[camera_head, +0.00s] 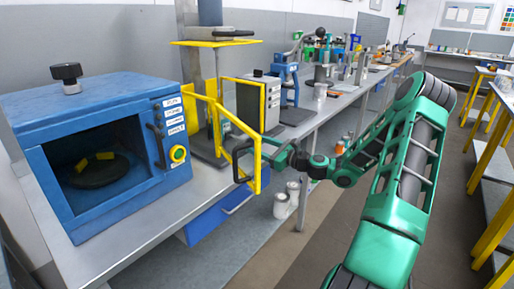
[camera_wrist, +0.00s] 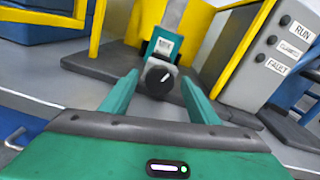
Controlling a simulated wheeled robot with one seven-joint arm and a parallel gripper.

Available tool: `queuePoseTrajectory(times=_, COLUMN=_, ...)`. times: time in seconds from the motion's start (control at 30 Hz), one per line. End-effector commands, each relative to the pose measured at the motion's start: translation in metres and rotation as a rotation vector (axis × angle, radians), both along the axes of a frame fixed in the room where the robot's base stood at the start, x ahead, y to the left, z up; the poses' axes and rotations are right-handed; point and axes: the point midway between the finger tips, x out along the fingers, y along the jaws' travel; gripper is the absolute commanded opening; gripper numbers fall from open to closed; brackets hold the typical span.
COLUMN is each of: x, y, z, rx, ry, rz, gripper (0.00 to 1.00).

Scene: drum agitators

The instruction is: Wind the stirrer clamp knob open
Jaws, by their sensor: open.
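The round black clamp knob (camera_wrist: 158,82) with a white pointer line faces me in the wrist view. It sits below a teal clamp block (camera_wrist: 163,45) with a white label, on a grey upright post (camera_wrist: 174,13). My gripper (camera_wrist: 160,77) is open. Its two teal fingers point toward the knob, one to each side, with a gap on both sides. I cannot tell whether the tips reach past the knob's face. In the head view my gripper (camera_head: 268,155) is by the yellow guard frame, partly hidden by it; the knob is not discernible there.
An open yellow guard door (camera_head: 258,140) stands close to my gripper. A grey control box (camera_wrist: 272,55) labelled RUN, CLEARED and FAULT is at right. A blue oven-like cabinet (camera_head: 100,145) stands left on the bench. The aisle floor (camera_head: 320,235) is clear.

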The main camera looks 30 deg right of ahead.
Motion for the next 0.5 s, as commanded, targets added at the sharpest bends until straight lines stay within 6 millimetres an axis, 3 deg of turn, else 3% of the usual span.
queuePoseTrajectory(times=0.13, x=-0.0001, y=-0.0001, z=0.0000, rx=0.000, ry=0.000, rz=0.000, gripper=0.55)
queuePoseTrajectory(times=0.3, x=-0.0002, y=-0.0002, z=0.0000, rx=0.000, ry=0.000, rz=0.000, gripper=0.17)
queuePoseTrajectory(times=0.33, x=-0.0002, y=-0.0002, z=0.0000, rx=-0.001, ry=0.000, rz=0.000, gripper=0.13)
queuePoseTrajectory(times=0.5, x=-0.0002, y=-0.0002, z=0.0000, rx=-0.006, ry=-0.002, rz=0.000, gripper=0.14)
